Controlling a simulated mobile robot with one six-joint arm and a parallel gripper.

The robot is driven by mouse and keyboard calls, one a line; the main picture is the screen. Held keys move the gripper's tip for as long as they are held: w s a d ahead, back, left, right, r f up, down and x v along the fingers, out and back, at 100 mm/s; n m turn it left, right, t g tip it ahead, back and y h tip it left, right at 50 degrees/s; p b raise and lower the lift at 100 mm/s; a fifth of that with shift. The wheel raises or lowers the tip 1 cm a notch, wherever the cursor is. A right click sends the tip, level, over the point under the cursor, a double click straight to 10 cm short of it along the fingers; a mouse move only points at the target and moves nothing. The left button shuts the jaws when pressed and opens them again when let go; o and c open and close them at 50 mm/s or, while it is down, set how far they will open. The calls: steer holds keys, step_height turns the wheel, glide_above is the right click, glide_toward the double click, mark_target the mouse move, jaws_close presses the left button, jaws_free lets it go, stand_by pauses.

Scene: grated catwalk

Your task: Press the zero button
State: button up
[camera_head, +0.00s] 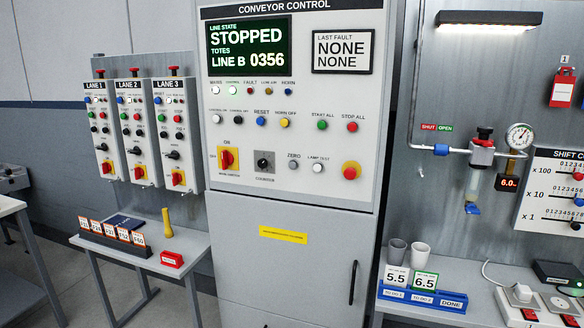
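The zero button (293,163) is a small grey round button on the lower row of the conveyor control cabinet (290,245), with the label ZERO above it. It sits between a black rotary switch (264,162) on a grey plate and a white lamp test button (317,168). The cabinet's screen (249,47) reads STOPPED, TOTES, LINE B 0356. My gripper is not in view.
A red-and-yellow main switch (228,159) and a red emergency stop (351,171) flank this row. Above are reset (261,121), start all (322,125) and stop all (352,127) buttons. Side tables (150,258) stand left and right.

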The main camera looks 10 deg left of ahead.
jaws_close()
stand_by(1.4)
